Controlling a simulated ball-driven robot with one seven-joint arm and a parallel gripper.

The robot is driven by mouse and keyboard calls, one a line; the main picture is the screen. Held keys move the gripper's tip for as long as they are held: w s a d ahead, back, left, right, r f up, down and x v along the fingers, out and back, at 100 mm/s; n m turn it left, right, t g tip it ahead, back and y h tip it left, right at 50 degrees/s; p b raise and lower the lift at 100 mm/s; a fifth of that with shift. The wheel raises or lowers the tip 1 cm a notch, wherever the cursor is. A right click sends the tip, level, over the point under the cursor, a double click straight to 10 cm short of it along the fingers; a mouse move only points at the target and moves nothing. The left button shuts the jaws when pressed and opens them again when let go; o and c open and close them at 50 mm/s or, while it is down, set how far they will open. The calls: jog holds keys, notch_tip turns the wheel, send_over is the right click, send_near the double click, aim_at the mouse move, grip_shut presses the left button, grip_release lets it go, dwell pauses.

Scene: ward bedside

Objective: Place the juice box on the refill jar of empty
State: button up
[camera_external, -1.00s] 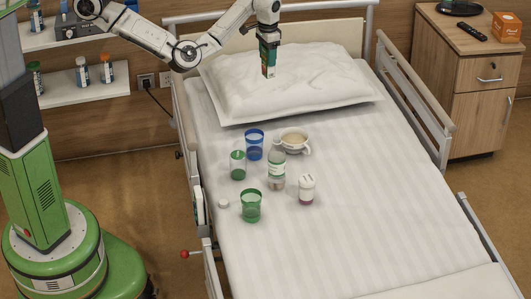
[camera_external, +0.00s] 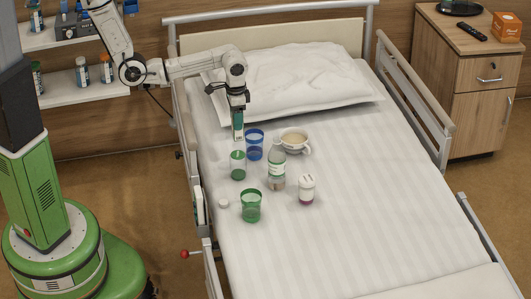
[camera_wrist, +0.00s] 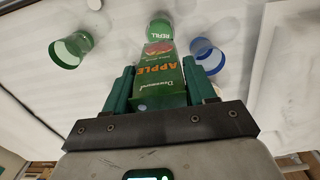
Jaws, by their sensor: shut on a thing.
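My gripper (camera_external: 238,108) is shut on a green juice box (camera_external: 238,124) and holds it upright above the bed. In the wrist view my gripper (camera_wrist: 158,72) has a finger on each side of the juice box (camera_wrist: 160,78), which reads APPLE. The refill jar (camera_external: 238,166) stands on the bed just below the juice box, apart from it. In the wrist view the REFILL label of the jar (camera_wrist: 160,30) shows beyond the box's far end. The jar's contents are too small to tell.
A blue cup (camera_external: 254,146) stands close right of the jar, with a cream bowl (camera_external: 294,142) beyond. A bottle (camera_external: 276,170), a white-capped jar (camera_external: 306,190), a green cup (camera_external: 251,206) and a small white cap (camera_external: 223,204) are nearby. The bed's right side (camera_external: 390,200) is clear.

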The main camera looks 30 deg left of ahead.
aim_at(237, 134)
jog(key=shift+f, duration=3.4)
jog(key=shift+f+b, duration=0.15)
jog(key=shift+b, duration=0.2)
jog(key=o, duration=1.2)
